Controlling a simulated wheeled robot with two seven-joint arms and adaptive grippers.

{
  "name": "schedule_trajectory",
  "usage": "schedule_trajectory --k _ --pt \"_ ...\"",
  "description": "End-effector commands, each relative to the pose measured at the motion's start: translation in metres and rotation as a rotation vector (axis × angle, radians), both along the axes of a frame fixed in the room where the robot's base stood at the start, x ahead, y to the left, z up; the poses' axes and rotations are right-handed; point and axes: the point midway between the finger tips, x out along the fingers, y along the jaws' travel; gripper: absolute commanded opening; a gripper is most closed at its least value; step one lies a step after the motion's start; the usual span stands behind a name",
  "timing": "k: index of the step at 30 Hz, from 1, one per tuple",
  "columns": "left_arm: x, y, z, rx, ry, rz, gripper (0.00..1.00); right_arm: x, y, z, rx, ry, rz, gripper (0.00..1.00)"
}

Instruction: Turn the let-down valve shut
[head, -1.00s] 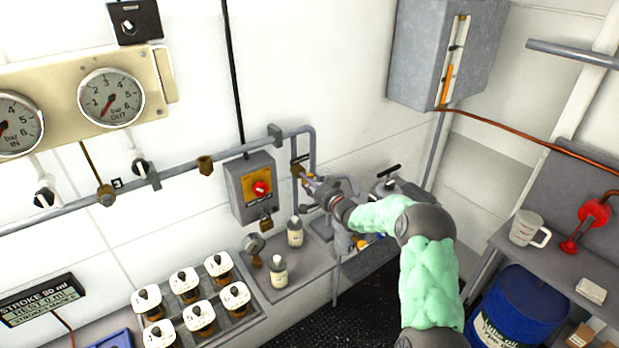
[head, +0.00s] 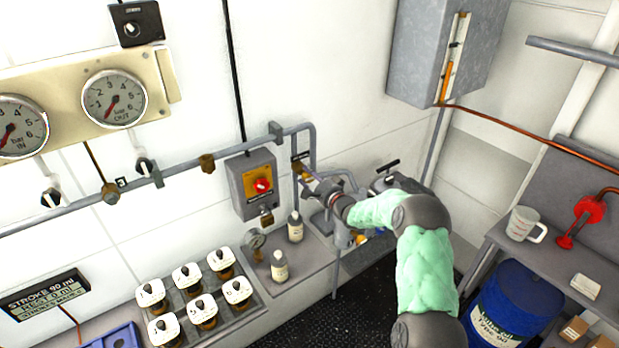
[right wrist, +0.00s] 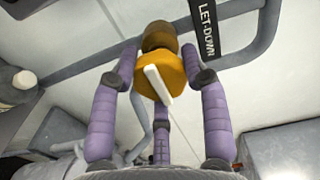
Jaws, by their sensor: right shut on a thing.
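The let-down valve shows in the right wrist view as an orange round knob (right wrist: 162,76) with a white bar across its face and a brown body behind it. A dark label reading LET-DOWN (right wrist: 207,28) is beside it on the pipe. My right gripper (right wrist: 160,82) has its purple fingers around the knob and is shut on it. In the head view my right gripper (head: 314,186) reaches the brown valve body (head: 297,168) on the grey pipe; the fingers and wrist hide most of the knob. My left gripper is not in view.
A grey switch box (head: 240,200) with a red knob is left of the valve. Bottles (head: 295,228) and a small gauge stand on the shelf below. A T-handled fitting (head: 388,167) is to the right. Several white-capped jars (head: 203,312) stand at lower left.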

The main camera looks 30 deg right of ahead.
Motion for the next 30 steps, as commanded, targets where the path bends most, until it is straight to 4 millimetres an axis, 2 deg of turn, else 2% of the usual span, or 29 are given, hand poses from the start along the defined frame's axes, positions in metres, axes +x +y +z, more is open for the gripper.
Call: schedule_trajectory --k 1,8,9,11,12,23,26,30 --pt "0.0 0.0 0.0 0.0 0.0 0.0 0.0 0.001 -0.005 0.007 -0.002 -0.013 -0.008 0.13" --pt "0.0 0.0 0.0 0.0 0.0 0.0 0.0 0.001 -0.005 0.008 -0.002 -0.013 -0.008 0.13" --pt "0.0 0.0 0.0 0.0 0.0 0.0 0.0 0.001 -0.005 0.008 -0.002 -0.013 -0.008 0.49" --pt "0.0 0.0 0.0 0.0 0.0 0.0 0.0 0.001 -0.005 0.007 -0.002 -0.013 -0.008 0.66" --pt "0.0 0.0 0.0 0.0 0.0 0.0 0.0 0.001 -0.005 0.007 -0.002 -0.012 -0.008 0.7" --pt "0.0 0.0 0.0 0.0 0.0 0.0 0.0 -0.002 -0.002 0.002 -0.001 -0.004 -0.002 0.7" --pt "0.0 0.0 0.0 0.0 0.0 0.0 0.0 -0.01 -0.003 0.002 -0.001 -0.002 -0.004 0.7" --pt "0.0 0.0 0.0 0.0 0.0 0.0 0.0 -0.032 -0.005 0.002 -0.001 -0.001 -0.005 0.7"
